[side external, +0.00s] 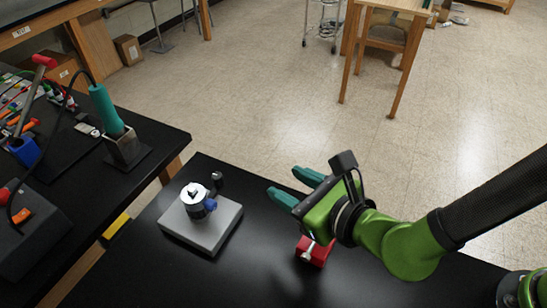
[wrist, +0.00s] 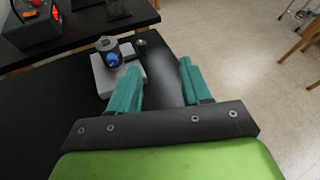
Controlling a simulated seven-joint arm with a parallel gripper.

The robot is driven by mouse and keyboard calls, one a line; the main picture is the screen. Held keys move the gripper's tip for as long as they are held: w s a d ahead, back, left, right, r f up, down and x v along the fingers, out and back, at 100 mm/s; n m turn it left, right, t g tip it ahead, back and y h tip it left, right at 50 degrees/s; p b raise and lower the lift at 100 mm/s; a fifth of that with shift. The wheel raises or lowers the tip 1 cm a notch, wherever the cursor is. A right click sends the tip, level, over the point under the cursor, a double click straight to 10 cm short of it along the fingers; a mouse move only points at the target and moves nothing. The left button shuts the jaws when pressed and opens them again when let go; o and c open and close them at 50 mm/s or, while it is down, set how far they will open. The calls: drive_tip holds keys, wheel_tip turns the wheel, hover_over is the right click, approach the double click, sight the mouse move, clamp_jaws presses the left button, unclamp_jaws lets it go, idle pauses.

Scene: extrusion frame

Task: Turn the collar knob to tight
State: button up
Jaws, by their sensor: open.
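The collar (side external: 195,200) is a silver and white cylinder with a blue knob (side external: 210,204) on its side. It stands on a grey base plate (side external: 213,236) on the black table. In the wrist view the collar (wrist: 108,50) and its blue knob (wrist: 113,60) show beyond the left finger, which covers part of the plate. My gripper (side external: 290,187) is to the right of the plate in the side view, above the table, with its teal fingers apart and nothing between them. It also shows in the wrist view (wrist: 158,82). The collar's tight marking cannot be made out.
A red block with a silver knob (side external: 315,251) sits below my gripper. A second bench (side external: 90,190) on the left holds a teal-handled tool in a stand (side external: 125,148). The table front is clear.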

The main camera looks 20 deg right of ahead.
drive_tip(key=w+d+r+m+h, duration=0.2)
drive_tip(key=w+d+m+h, duration=0.3)
drive_tip(key=m, duration=0.3)
drive_tip(key=m+g+y, duration=0.5)
drive_tip(key=m+g, duration=0.6)
drive_tip(key=m, duration=1.5)
approach(215, 204)
drive_tip(key=x, duration=0.8)
drive_tip(key=shift+a+f, duration=0.1)
